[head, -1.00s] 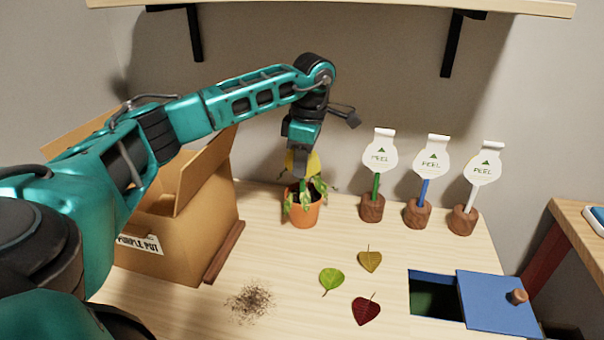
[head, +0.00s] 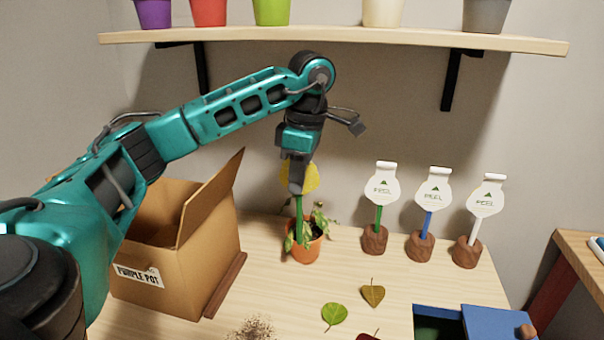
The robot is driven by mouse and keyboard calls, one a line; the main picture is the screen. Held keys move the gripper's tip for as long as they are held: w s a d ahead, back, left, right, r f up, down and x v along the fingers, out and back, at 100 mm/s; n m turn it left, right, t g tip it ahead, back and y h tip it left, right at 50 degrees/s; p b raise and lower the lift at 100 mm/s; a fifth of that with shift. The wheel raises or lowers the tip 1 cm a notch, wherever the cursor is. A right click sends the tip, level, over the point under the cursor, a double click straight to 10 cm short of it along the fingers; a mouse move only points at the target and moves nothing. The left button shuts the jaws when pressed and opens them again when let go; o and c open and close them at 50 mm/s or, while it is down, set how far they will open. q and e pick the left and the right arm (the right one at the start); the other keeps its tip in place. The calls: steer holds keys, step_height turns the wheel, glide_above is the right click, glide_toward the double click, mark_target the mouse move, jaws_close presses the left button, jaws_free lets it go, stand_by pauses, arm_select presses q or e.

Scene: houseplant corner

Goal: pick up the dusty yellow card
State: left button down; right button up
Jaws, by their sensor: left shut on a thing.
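The yellow card (head: 312,177) shows behind and beside the fingers of my left gripper (head: 297,188), which is shut on it. A green stick (head: 299,215) runs down below the card toward the small orange pot (head: 303,249) with a leafy plant. The stick's lower end is hidden among the leaves, so I cannot tell whether it touches the soil. Dust on the card is too small to make out. My right gripper is not in view.
Three white tags marked PEEL stand in wooden blocks to the right, the nearest block (head: 375,240) beside the pot. An open cardboard box (head: 200,262) is at left. Loose leaves (head: 334,315) and a blue-lidded bin (head: 495,322) are in front. A shelf (head: 350,36) runs above.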

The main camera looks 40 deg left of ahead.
arm_select(q)
steer(key=s+d, duration=0.7)
steer(key=s, duration=0.6)
step_height(320, 180, up, 5)
steer(key=p, duration=0.4)
steer(key=shift+s+d, duration=0.15)
steer(key=shift+f, duration=0.1)
stand_by(1.6)
